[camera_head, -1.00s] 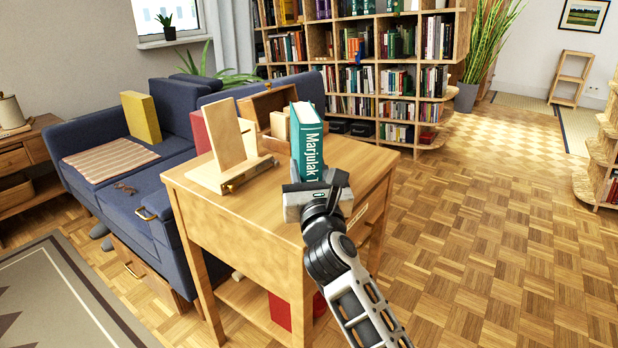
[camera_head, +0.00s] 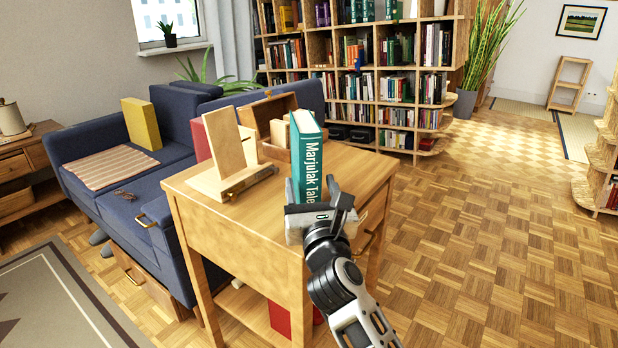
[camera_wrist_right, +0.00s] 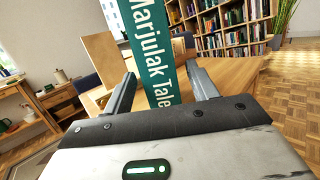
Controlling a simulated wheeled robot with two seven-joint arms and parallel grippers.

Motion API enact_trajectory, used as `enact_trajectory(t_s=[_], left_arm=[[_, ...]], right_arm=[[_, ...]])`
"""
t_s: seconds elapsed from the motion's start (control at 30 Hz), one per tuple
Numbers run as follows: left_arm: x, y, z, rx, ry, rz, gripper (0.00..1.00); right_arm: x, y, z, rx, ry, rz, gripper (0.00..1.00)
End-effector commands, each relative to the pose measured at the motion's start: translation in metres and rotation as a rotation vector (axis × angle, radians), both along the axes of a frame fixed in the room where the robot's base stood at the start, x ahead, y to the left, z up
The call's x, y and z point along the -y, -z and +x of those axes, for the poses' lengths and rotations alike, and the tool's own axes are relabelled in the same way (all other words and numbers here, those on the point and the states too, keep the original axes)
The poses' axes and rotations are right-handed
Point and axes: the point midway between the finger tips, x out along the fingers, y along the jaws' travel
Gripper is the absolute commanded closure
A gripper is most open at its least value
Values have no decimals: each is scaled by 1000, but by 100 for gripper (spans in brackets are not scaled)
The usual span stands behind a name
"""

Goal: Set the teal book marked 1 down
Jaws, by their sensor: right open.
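The teal book (camera_head: 307,160) stands upright on the wooden side table (camera_head: 240,225), its spine reading "Marjulak Tale..." towards me. My right gripper (camera_head: 318,205) is at the lower spine end of the book. In the right wrist view the teal book (camera_wrist_right: 152,55) stands between the two fingers of my right gripper (camera_wrist_right: 163,85), with gaps beside it, so the jaws are open. The book's lower end is partly hidden by the gripper. The marking 1 cannot be made out. My left gripper is not in view.
A wooden book stand (camera_head: 225,150) and an open wooden box (camera_head: 268,120) are on the table, left of and behind the book. A blue sofa (camera_head: 150,215) stands at the left. Bookshelves (camera_head: 375,75) line the back. Open parquet floor (camera_head: 480,240) lies to the right.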

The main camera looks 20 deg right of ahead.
Motion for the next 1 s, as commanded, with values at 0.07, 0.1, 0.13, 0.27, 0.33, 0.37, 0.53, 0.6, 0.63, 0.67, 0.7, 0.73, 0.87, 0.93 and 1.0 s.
enact_trajectory(t_s=[0.07,0.1,0.13,0.27,0.33,0.37,0.53,0.6,0.63,0.67,0.7,0.73,0.87,0.93,1.0], left_arm=[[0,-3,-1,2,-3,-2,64],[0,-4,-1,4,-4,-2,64],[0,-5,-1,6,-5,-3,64],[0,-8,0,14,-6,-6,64],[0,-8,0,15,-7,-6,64],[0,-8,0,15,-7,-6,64],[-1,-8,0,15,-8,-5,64],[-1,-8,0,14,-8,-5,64],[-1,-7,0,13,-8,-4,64],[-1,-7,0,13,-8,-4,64],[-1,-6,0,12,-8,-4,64],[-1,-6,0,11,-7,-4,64],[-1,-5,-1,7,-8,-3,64],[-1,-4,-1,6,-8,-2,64],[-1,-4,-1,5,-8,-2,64]], right_arm=[[-2,4,-15,-2,-1,1,42],[-3,5,-22,-3,0,1,42],[-4,6,-26,-3,-1,2,42],[-5,9,-39,-1,-1,1,42],[-6,9,-43,-1,-1,2,42],[-6,9,-44,0,-1,2,42],[-7,9,-49,11,3,-59,42],[-9,10,-57,31,8,-196,42],[-12,11,-62,44,10,-284,42],[-16,12,-68,59,11,-391,42],[-23,16,-78,79,7,-557,42],[-30,20,-86,95,0,-698,42],[-68,61,-127,160,-77,-1378,42],[-84,96,-151,194,-158,-1739,42],[-92,135,-175,228,-262,-2075,42]])
